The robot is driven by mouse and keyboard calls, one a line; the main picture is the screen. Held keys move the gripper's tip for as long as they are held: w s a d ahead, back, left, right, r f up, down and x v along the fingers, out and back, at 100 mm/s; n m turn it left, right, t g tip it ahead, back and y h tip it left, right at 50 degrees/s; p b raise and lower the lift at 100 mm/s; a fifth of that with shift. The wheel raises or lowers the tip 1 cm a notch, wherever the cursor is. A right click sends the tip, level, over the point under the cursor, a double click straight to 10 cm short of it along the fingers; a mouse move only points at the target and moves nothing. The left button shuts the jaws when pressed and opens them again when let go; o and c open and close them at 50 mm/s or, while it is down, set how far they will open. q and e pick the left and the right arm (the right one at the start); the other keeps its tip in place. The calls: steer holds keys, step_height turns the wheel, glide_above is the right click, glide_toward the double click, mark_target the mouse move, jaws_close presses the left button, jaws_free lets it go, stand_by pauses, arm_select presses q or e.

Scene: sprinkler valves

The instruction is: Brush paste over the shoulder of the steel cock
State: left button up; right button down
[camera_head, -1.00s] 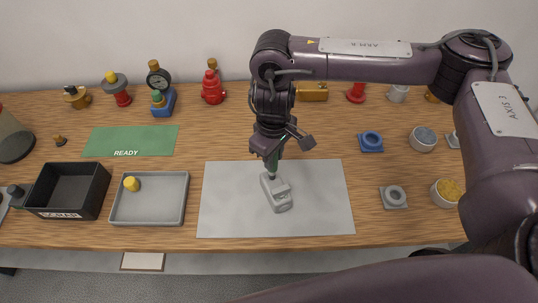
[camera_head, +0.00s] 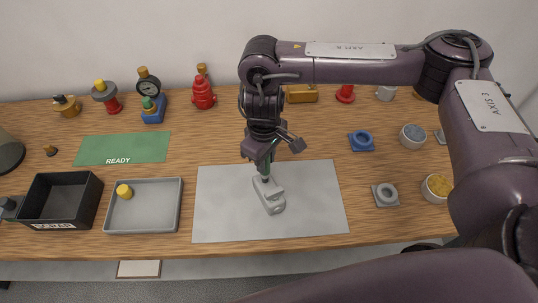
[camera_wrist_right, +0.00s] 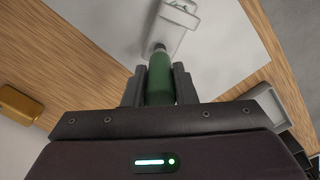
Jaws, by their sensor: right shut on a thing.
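A pale grey steel piece, apparently the steel cock (camera_head: 274,204), lies on the light grey mat (camera_head: 320,215) in the head view. It also shows at the top of the right wrist view (camera_wrist_right: 178,28). My right gripper (camera_head: 262,155) is shut on a green-handled tool, apparently the brush (camera_wrist_right: 161,78), pointing down at the far end of the cock. The brush's dark tip is at or just over that end; I cannot tell whether it touches. The jaws hide part of the handle in the head view.
At the right stand a bowl of yellow stuff (camera_head: 437,187), a bowl of grey-blue stuff (camera_head: 413,136), a blue ring part (camera_head: 361,140) and a grey ring part (camera_head: 386,194). At the left are a grey tray (camera_head: 143,222), a black scrap bin (camera_head: 88,207) and a green READY mat (camera_head: 125,148).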

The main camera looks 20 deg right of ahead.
steer(key=shift+a, duration=0.75)
steer(key=shift+d, duration=0.1)
steer(key=shift+d+p, duration=0.45)
steer(key=shift+d, duration=0.75)
steer(key=shift+w+a, duration=0.1)
steer(key=shift+w+a, duration=0.3)
steer(key=shift+a, duration=0.35)
steer(key=shift+w+a, duration=0.3)
steer(key=shift+a, duration=0.3)
steer(key=shift+d, duration=0.1)
